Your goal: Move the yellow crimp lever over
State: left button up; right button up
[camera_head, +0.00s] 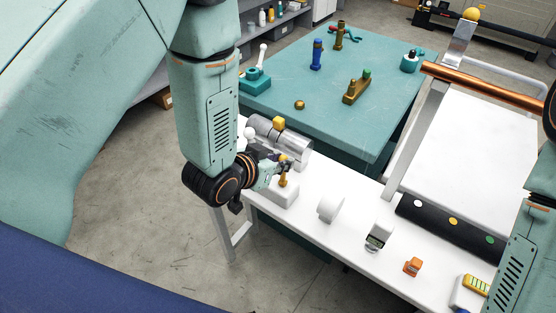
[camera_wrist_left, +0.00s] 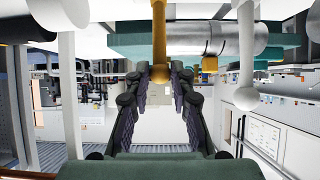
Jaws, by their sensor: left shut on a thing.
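The yellow crimp lever (camera_head: 283,179) stands up from a white block (camera_head: 277,194) on the white bench. My left gripper (camera_head: 282,166) is at the top of the lever and shut on it. In the left wrist view the yellow lever (camera_wrist_left: 159,40) reaches with its rounded end between the fingertips (camera_wrist_left: 160,80). Part of the lever is hidden by the fingers in the head view. My right gripper is outside the frames.
A white ball-ended lever (camera_wrist_left: 246,60) is beside the yellow one. A white disc (camera_head: 330,207) and a small device (camera_head: 378,236) stand along the bench. A teal table (camera_head: 325,100) is behind.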

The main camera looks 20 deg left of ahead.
pick_arm(q)
jog(key=shift+s+a+f, duration=0.1)
jog(key=shift+s+a, duration=0.05)
jog(key=shift+s, duration=0.25)
jog(key=shift+s+a+f, duration=0.1)
jog(key=shift+s, duration=0.3)
jog(key=shift+s+a, duration=0.2)
jog(key=shift+s, duration=0.15)
jog(key=shift+f, duration=0.1)
jog(key=shift+s+a+f, duration=0.1)
jog(key=shift+s+f, duration=0.1)
jog(key=shift+s, duration=0.15)
jog(key=shift+s+a+f+b, duration=0.15)
jog(key=shift+s+b, duration=0.1)
jog(key=shift+s, duration=0.1)
jog(key=shift+s+a+f+b, duration=0.1)
jog(key=shift+s+b, duration=0.15)
jog(key=shift+s, duration=0.1)
